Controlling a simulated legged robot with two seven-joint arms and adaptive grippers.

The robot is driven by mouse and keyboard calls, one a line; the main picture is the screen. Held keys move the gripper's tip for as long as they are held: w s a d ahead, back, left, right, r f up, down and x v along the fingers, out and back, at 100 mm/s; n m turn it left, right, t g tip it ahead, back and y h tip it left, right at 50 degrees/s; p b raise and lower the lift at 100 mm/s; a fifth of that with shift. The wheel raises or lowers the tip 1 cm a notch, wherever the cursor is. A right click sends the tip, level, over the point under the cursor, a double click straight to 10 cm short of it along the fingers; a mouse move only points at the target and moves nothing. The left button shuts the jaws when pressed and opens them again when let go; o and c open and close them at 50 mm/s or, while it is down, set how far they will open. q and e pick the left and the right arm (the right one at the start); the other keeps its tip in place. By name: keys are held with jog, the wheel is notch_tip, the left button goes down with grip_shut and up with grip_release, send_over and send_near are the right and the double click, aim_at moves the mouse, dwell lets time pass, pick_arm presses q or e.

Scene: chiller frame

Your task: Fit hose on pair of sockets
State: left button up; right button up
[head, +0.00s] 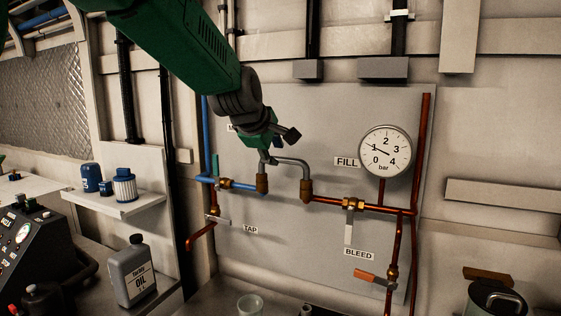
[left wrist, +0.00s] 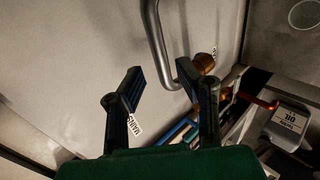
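The hose (head: 295,162) is a grey bent tube in front of the wall panel. In the head view its two ends meet the two upright brass sockets, the left one (head: 262,184) and the right one (head: 306,190). I cannot tell how deep the ends sit. My left gripper (head: 277,145) is just above the hose's left part. In the left wrist view its fingers (left wrist: 160,76) are spread apart with nothing clamped. The hose (left wrist: 158,40) shows beyond and between the fingertips, with a brass socket (left wrist: 205,62) at its lower bend. My right gripper is not in view.
A blue pipe (head: 240,184) and a copper pipe (head: 335,200) lead to the sockets. A pressure gauge (head: 386,151) and a brass valve (head: 352,204) are to the right. An oil bottle (head: 132,272) and a shelf (head: 117,203) are at left.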

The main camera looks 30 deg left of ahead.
pick_arm(q)
jog(key=v, duration=0.6)
jog(key=shift+s+r, duration=0.15)
jog(key=shift+s, duration=0.1)
